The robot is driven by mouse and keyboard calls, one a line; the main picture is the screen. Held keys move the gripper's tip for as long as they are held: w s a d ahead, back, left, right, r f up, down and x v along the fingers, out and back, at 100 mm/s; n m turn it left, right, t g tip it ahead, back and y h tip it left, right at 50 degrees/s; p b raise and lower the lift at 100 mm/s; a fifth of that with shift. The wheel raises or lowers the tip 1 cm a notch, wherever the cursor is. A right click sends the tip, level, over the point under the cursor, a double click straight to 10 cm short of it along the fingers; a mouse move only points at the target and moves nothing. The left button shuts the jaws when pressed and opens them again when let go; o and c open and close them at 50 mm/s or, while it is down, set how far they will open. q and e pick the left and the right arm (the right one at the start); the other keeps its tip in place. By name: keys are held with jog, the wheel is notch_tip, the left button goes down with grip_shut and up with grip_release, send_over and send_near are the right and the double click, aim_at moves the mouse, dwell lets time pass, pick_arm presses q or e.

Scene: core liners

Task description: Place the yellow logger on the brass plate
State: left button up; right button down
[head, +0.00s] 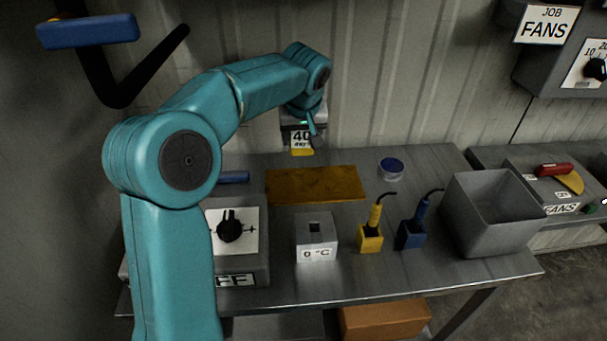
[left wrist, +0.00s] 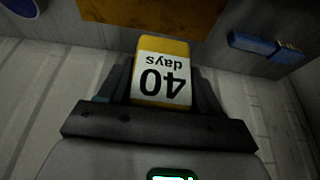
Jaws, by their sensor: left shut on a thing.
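The yellow logger (head: 302,152) has a white label reading "40 days". My left gripper (head: 305,139) is shut on it, and the logger shows between the fingers in the left wrist view (left wrist: 162,72). The brass plate (head: 315,185) lies flat on the steel bench, bare. In the head view the logger is just beyond the plate's back edge, apparently held up off the bench. The plate also shows at the top of the left wrist view (left wrist: 150,12). My right gripper is not in view.
A grey 0 °C block (head: 316,240), a yellow holder (head: 370,240) and a blue holder (head: 410,236) with corded tools stand in front of the plate. A blue-topped round tub (head: 391,170) and a grey bin (head: 491,225) are to the right. A knob box (head: 237,275) stands left.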

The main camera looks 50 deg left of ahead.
pick_arm(q)
notch_tip(320, 180, down, 10)
jog(key=shift+f+b, duration=0.15)
jog(key=shift+b, duration=0.5)
jog(key=shift+s, duration=0.1)
jog(key=shift+f, duration=0.15)
jog(key=o, duration=1.1)
